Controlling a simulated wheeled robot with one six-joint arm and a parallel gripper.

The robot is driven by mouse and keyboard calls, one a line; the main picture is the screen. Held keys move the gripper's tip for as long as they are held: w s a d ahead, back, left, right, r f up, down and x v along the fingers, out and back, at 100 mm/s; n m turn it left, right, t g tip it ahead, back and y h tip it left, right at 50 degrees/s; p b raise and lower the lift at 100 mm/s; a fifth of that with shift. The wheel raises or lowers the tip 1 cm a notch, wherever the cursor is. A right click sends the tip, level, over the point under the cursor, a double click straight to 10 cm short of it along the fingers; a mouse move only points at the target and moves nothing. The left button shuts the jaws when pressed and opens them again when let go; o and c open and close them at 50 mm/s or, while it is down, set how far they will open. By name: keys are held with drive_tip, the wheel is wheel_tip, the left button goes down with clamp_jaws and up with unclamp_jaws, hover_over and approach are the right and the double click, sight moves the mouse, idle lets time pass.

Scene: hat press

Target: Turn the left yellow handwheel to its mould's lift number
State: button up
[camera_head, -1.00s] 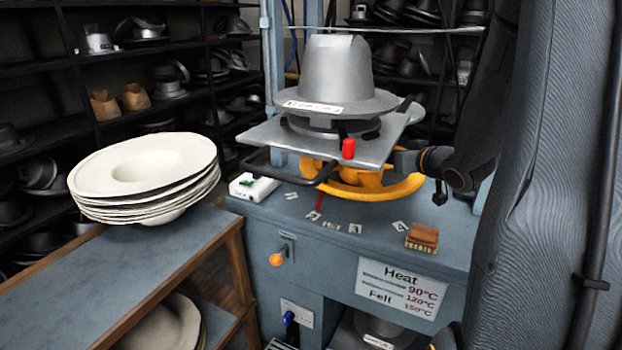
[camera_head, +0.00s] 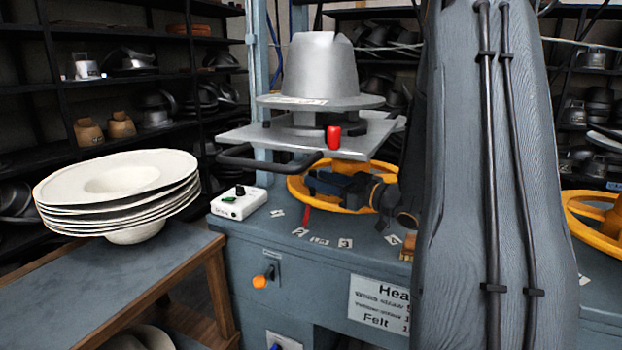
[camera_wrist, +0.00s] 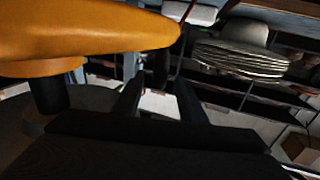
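The left yellow handwheel (camera_head: 300,190) lies flat under the press plate (camera_head: 270,136), above the blue bench. A silver hat mould (camera_head: 320,65) stands on the plate; its white label (camera_head: 297,99) is unreadable here. A red pointer (camera_head: 307,214) hangs at the wheel's front, above several number cards on the bench, one reading 3 (camera_head: 345,243). My gripper (camera_head: 318,183) reaches in from the right, over the wheel's ring near its middle. The wheel's hub is mostly hidden.
A red knob (camera_head: 333,137) and a black handle bar (camera_head: 265,162) stick out at the plate's front. A white control box (camera_head: 239,202) sits on the bench's left. Stacked white felt hats (camera_head: 120,190) stand on a table at left. Another yellow handwheel (camera_head: 590,225) is at far right.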

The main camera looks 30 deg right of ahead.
sight(313, 194)
drive_tip(key=shift+x, duration=1.65)
clamp_jaws()
